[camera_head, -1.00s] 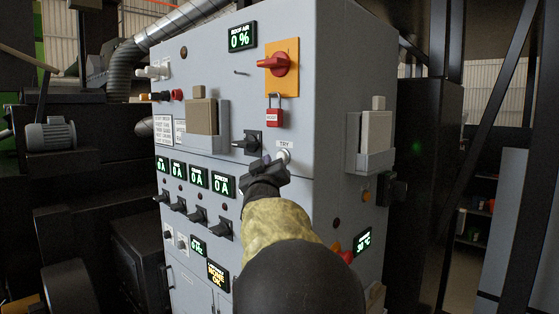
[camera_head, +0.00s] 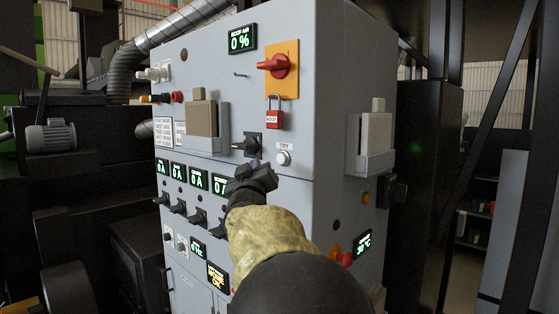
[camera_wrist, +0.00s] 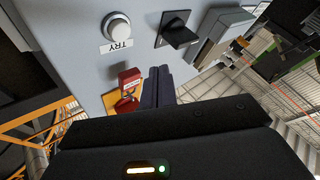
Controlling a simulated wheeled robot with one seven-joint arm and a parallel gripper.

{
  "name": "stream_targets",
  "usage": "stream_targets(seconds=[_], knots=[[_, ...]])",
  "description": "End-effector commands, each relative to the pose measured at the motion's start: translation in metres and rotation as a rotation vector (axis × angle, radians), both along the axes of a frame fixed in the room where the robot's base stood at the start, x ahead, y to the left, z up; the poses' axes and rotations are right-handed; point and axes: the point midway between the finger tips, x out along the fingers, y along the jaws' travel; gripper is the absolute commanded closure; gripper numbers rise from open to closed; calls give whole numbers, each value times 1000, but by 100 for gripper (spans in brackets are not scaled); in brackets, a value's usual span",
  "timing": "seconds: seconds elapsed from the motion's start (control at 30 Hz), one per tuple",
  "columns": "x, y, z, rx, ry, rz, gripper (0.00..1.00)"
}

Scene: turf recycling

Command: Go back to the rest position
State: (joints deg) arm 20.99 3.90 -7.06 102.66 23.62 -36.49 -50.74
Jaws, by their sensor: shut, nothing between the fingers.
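My gripper (camera_head: 256,166) is shut and empty in front of the grey control cabinet (camera_head: 345,60), below and left of the white TRY button (camera_head: 284,158). It appears apart from the button. In the wrist view its closed dark fingers (camera_wrist: 158,86) point toward the panel. That view also shows the TRY button (camera_wrist: 117,27) and a black rotary switch (camera_wrist: 176,30). My arm hides part of the lower panel.
A red padlock (camera_head: 274,118) hangs below a red rotary handle (camera_head: 278,65) on a yellow plate. Beige boxes in grey holders (camera_head: 205,118) (camera_head: 374,140) jut from the front and side. Black knobs (camera_head: 197,216) line the lower panel.

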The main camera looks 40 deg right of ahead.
Motion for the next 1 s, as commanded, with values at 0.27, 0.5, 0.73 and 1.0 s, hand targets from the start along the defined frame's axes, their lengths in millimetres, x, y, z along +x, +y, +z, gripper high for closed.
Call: stream_targets(seconds=[0.27, 0.5, 0.73, 1.0], knots=[[0, 0, 0, 0, 0, 0, 100], [8, 10, -19, 37, 34, 39, 100], [33, 69, -116, 238, 217, 221, 100], [20, 162, -255, 534, 525, 394, 100]])
